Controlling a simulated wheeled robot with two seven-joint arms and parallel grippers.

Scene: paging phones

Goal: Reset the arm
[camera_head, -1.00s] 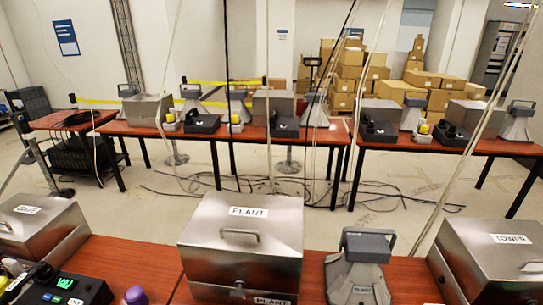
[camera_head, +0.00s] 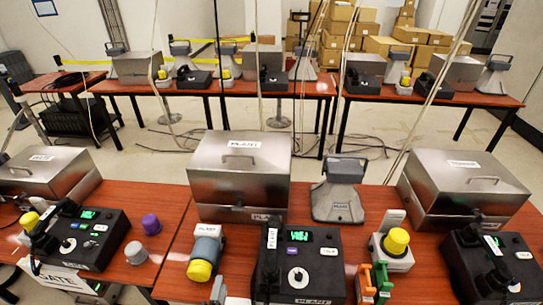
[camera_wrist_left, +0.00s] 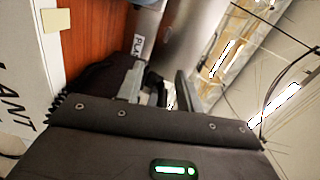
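A grey tip at the bottom edge of the head view, left of the PLANT console (camera_head: 312,265), looks like my left gripper (camera_head: 218,290); most of it is cut off. In the left wrist view my left gripper (camera_wrist_left: 160,88) has its fingers apart, with nothing clearly held between them. It points over the red table (camera_wrist_left: 88,45) towards a steel box, with a small PLANT label (camera_wrist_left: 138,45) beyond its fingers. My right gripper does not show in the head view.
Steel PLANT box (camera_head: 240,175) and grey stand (camera_head: 338,190) are behind the console. GATE console (camera_head: 85,235) is left, another console (camera_head: 495,265) right.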

